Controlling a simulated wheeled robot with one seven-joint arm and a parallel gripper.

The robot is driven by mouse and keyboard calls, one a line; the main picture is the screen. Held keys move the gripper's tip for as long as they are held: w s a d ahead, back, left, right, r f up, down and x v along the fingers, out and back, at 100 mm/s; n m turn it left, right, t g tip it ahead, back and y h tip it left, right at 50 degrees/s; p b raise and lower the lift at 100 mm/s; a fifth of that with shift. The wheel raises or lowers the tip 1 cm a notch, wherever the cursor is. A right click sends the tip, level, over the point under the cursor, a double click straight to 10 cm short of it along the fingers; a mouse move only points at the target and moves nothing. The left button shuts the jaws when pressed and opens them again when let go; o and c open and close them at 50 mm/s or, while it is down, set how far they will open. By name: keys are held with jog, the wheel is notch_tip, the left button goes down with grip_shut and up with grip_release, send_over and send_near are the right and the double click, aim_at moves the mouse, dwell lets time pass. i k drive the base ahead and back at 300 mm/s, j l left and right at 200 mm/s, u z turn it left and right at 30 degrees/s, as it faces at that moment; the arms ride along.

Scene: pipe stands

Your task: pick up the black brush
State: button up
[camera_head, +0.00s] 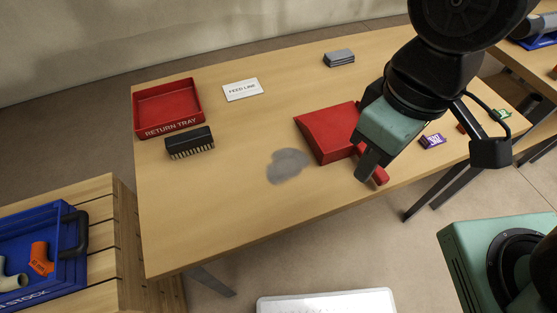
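The black brush (190,142) lies on the wooden table at the left, just below the red return tray, with its bristles toward the front edge. My gripper (368,166) is at the right, over the red dustpan (326,132) and close to its handle, well apart from the brush. One dark finger shows clearly; the rest is hidden or too small, so I cannot tell whether it is open or shut. I cannot tell whether it touches the dustpan.
A grey dust patch (288,165) lies mid-table. The return tray (168,107), a feed line card (242,90) and a grey block (339,57) are toward the back. A purple item (432,140) lies right. A blue bin (40,250) stands at lower left.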

aim_at(183, 144)
jog(key=j+u, duration=0.2)
jog(key=u, duration=0.3)
jog(key=i+j+u, duration=0.15)
jog(key=u, duration=0.35)
